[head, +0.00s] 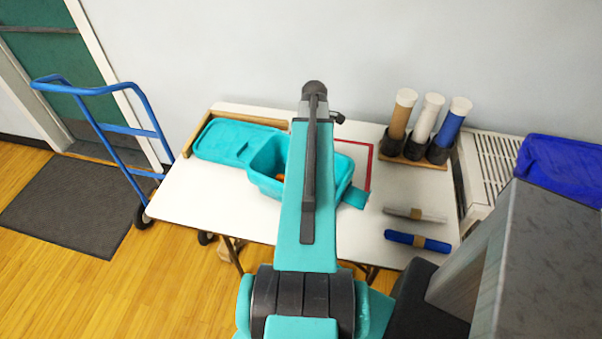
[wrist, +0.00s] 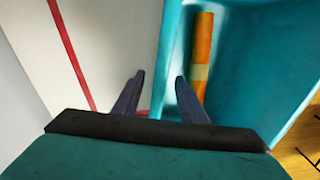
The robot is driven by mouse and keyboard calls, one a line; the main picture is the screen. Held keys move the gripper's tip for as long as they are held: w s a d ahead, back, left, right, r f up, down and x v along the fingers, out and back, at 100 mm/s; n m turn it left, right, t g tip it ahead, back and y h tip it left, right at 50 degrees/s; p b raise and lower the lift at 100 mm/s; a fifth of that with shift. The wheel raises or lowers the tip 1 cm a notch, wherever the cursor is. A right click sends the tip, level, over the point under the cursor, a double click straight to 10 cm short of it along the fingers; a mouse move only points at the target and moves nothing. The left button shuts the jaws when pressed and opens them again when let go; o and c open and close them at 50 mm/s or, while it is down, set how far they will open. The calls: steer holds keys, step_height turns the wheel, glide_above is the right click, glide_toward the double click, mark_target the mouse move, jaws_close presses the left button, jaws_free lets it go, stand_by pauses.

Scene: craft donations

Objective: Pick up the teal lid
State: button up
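The teal lid (head: 222,140) lies at the back left of the white table, beside the open teal box (head: 262,182). Its right end meets or overlaps the box's left side in the picture; I cannot tell whether they touch. My arm covers the box's middle in the head view and hides my gripper there. In the wrist view my gripper (wrist: 159,82) is open, its two dark fingers apart with nothing held. The box wall (wrist: 240,85) fills the right of that view, with its edge seen between and beside the fingers. The lid cannot be made out there.
An orange roll (wrist: 202,50) is inside the box. A red outline (head: 370,165) marks the table (head: 200,205). A wooden strip (head: 245,117) runs behind the lid. Upright rolls (head: 430,120) stand at the right, with a grey roll (head: 415,214) and blue roll (head: 418,241) in front.

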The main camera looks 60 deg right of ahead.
jaws_close()
steer(key=shift+r, duration=0.1)
stand_by(0.4)
steer(key=shift+r+b, duration=1.3)
steer(key=shift+r, duration=3.65)
